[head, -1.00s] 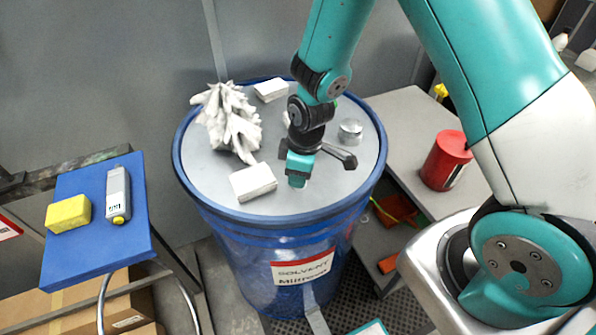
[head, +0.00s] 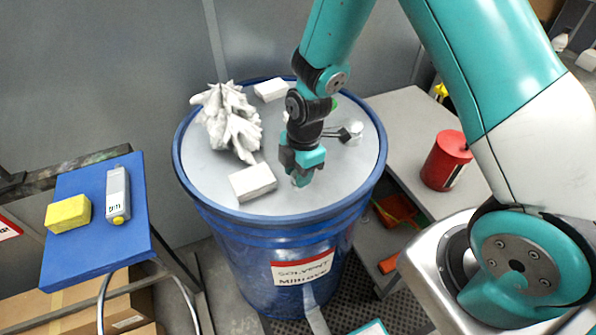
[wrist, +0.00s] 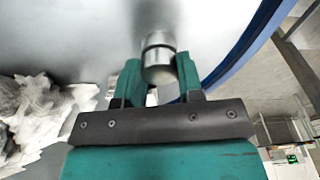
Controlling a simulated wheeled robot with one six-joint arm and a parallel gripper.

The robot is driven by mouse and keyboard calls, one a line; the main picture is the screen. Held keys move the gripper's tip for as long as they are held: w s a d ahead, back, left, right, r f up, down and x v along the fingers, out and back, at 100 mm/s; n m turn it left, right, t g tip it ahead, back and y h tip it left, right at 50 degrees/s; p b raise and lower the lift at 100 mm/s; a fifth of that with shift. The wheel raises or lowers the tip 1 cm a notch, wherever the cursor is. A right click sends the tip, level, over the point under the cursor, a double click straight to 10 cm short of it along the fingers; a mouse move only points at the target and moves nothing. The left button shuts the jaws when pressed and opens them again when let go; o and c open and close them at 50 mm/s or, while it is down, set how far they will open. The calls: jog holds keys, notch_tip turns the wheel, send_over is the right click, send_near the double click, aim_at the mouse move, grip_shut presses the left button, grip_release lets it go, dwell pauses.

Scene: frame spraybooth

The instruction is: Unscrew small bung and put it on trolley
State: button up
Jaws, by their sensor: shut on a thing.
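The small bung (wrist: 158,58) is a shiny silver cylinder between my two fingers in the wrist view. My gripper (head: 301,179) points down at the front right of the grey drum lid (head: 325,192) and is shut on the bung. In the head view the fingers mostly hide it. I cannot tell whether it still sits in its hole or is clear of the lid. A larger silver cap (head: 354,128) is on the lid behind my gripper. A grey two-level stand (head: 400,108), possibly the trolley, is right of the drum.
A blue-topped stand (head: 95,240) at left holds a yellow sponge (head: 68,214) and a grey device (head: 118,194).

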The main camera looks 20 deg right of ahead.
jog(key=shift+n, duration=0.3)
jog(key=n, duration=0.4)
jog(key=shift+g, duration=0.3)
jog(key=o, duration=0.6)
